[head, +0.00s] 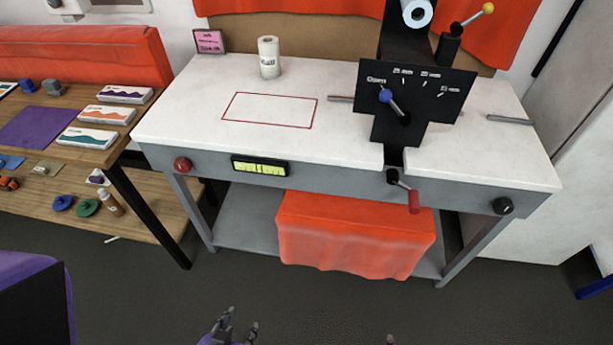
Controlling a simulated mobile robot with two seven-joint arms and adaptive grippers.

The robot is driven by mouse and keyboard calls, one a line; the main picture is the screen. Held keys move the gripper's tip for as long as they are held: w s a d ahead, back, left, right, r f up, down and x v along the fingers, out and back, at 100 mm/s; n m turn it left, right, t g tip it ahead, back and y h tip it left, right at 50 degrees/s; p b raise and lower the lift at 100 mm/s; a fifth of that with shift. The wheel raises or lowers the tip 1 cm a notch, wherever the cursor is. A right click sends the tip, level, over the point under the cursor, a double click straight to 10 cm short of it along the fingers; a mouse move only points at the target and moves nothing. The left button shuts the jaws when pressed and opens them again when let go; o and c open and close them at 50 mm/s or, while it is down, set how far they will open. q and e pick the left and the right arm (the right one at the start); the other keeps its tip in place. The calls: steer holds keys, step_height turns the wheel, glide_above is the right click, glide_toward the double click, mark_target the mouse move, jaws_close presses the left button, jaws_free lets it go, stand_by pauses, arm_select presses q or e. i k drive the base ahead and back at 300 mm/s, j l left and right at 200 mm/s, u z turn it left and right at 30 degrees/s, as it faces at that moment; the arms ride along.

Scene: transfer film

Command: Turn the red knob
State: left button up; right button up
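The red knob (182,164) is a round red cap on the front apron of the white-topped workbench (185,115), near its left end. My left gripper (241,323) shows at the bottom edge, low in front of the bench. It is below and to the right of the knob, well apart from it. Its dark fingertips stand apart with nothing seen between them. Only a tiny dark tip, seemingly of my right gripper (390,340), shows at the bottom edge; the rest is out of frame.
A yellow-green display (260,166) sits right of the knob. A red-handled crank (413,202) and a black knob (503,206) are farther right. A wooden shelf (130,148) with boxes stands close on the left. The floor before the bench looks clear.

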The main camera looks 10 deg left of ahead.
mark_target(183, 166)
steer(key=u, duration=1.3)
